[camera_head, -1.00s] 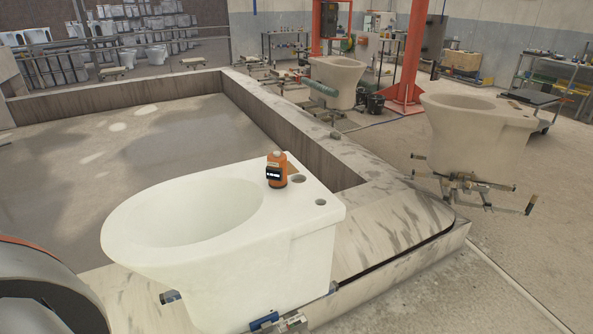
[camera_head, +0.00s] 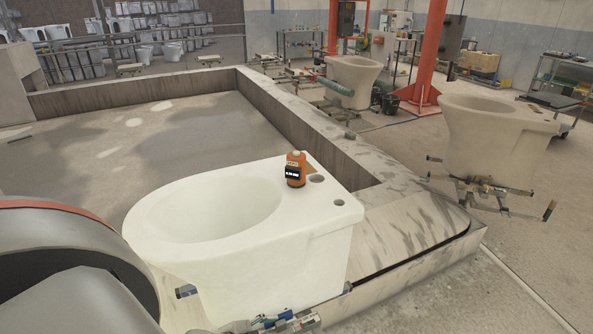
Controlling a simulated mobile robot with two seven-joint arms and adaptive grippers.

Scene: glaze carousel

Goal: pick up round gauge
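The round gauge (camera_head: 296,170) is a small orange cylinder with a dark display. It stands upright on the flat rear deck of a white toilet bowl (camera_head: 312,235), beside a round hole. The bowl sits at the corner of the carousel track. A large grey, rounded part of my arm with an orange-red stripe fills the lower left, left of the bowl and apart from the gauge. Neither gripper's fingers show in this view.
The pale carousel rim (camera_head: 405,215) runs behind and right of the bowl. A beige bowl on a stand (camera_head: 490,140) is at the right, another (camera_head: 352,80) farther back near an orange post (camera_head: 430,55). The floor at lower right is clear.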

